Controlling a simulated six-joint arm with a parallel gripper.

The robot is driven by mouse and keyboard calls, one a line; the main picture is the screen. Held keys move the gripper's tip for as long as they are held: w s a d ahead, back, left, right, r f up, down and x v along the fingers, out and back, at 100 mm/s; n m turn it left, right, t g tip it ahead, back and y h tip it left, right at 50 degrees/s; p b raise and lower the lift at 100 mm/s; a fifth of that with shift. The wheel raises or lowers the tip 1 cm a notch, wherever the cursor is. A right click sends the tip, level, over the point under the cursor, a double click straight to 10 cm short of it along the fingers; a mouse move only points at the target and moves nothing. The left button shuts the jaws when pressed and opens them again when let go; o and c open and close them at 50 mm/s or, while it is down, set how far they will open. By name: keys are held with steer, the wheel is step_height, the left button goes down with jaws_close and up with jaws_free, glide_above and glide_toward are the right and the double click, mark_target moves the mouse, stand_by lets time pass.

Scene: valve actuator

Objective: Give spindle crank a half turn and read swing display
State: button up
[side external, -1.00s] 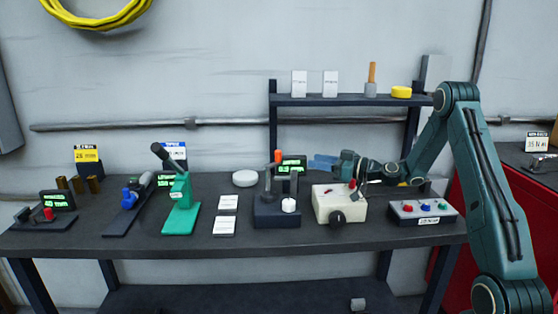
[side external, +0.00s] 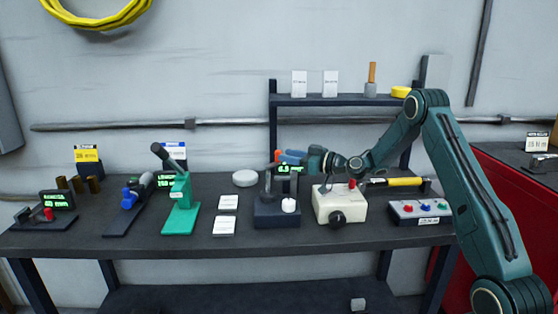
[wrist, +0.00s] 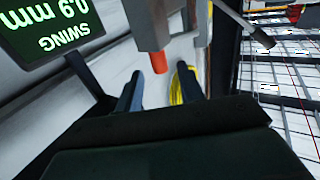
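The dark spindle fixture (side external: 277,216) stands at the bench's middle, with a white knob on its right. An upright orange-red crank handle (wrist: 158,62) shows in the wrist view. In the side view my gripper (side external: 284,157) is at the handle and mostly hides it. In the wrist view my gripper's fingers (wrist: 158,80) are apart, with the handle's end in line with the gap; contact cannot be told. The swing display (wrist: 52,28) appears upside down and seems to read 0.9 mm. It also shows below my gripper in the side view (side external: 290,170).
A cream box (side external: 340,205) with a black knob and a button box (side external: 421,211) stand right of the fixture. A green press (side external: 180,209) stands left. A shelf (side external: 345,100) is behind. White cards lie between press and fixture.

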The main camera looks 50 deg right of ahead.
mark_target(278, 151)
steer(key=shift+x, duration=2.15)
jaws_close()
